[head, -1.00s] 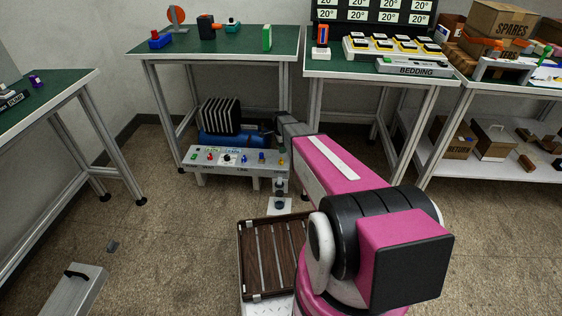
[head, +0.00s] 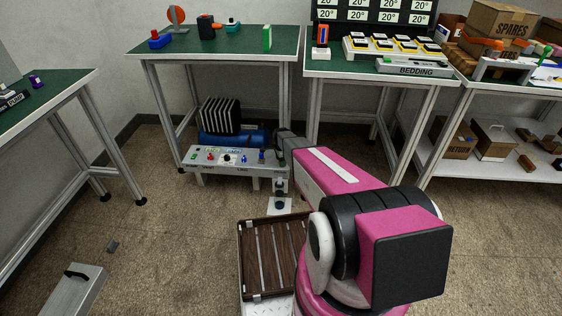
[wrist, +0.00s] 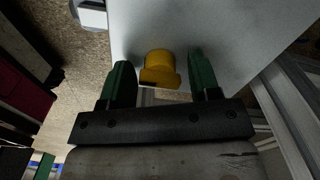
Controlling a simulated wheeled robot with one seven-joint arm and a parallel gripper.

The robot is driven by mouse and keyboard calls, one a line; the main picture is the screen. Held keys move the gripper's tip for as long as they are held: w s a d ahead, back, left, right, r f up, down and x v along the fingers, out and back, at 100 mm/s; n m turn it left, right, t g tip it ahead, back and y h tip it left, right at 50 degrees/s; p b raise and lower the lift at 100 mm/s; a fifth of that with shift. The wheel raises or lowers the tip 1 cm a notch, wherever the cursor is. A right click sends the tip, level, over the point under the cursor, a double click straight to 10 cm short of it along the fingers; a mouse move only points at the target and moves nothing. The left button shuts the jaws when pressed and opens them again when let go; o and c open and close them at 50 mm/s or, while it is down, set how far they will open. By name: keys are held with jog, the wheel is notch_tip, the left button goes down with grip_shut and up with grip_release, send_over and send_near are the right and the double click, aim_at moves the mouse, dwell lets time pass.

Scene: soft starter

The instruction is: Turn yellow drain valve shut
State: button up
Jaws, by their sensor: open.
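The yellow drain valve (wrist: 158,70) shows in the wrist view as a round yellow knob with a flat lower part, standing out from a grey panel face (wrist: 215,25). My gripper (wrist: 160,62) is open, with one green finger on each side of the valve and a visible gap on both sides. It does not appear to touch the valve. In the head view, the control panel (head: 215,167) stands low under the green table, and my arm covers its right end. The yellow valve is hidden there.
Other coloured knobs (head: 245,158) line the panel to the left. A blue cylinder (head: 250,138) and a black striped block (head: 221,116) sit behind it. Table legs (head: 165,100) stand close by. A brown slatted tray (head: 268,275) lies in front. The floor at left is mostly open.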

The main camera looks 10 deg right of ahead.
jog(key=c, duration=0.7)
jog(key=shift+c, duration=0.2)
jog(key=shift+n, duration=0.3)
jog(key=n, duration=0.3)
jog(key=shift+n, duration=0.4)
jog(key=n, duration=1.3)
jog(key=shift+n, duration=0.4)
jog(key=o, duration=0.7)
